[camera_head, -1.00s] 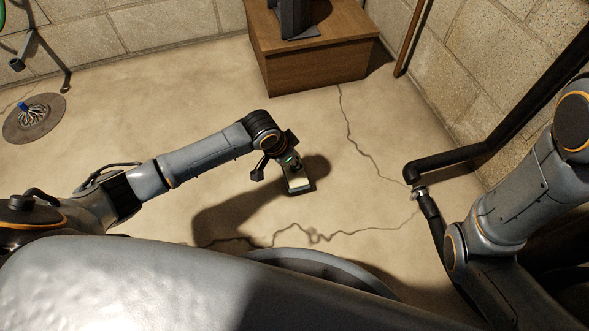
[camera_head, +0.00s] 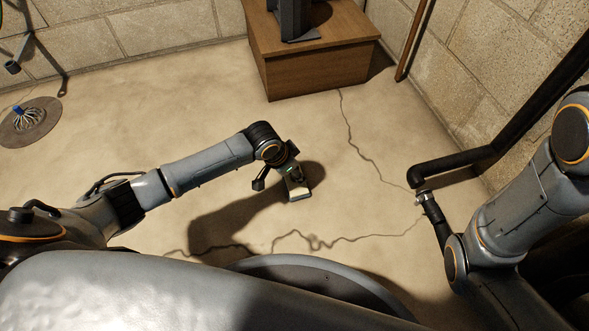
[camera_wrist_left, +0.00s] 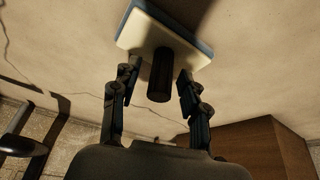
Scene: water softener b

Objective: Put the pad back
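The pad (camera_head: 299,194) is a pale rectangular block on the floor in the middle of the head view. The left wrist view shows its cream face (camera_wrist_left: 148,34), blue edge layer and a dark cylindrical handle (camera_wrist_left: 160,80) pointing toward my gripper. My left gripper (camera_head: 290,178) is directly at the pad and partly covers it. In the left wrist view its two fingers (camera_wrist_left: 158,84) stand on either side of the handle, with a visible gap on each side. It appears open and not gripping.
A wooden box (camera_head: 315,65) with a dark stand (camera_head: 294,22) on it is against the back wall. A black pipe (camera_head: 455,158) runs along the right side. The floor around the pad is clear.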

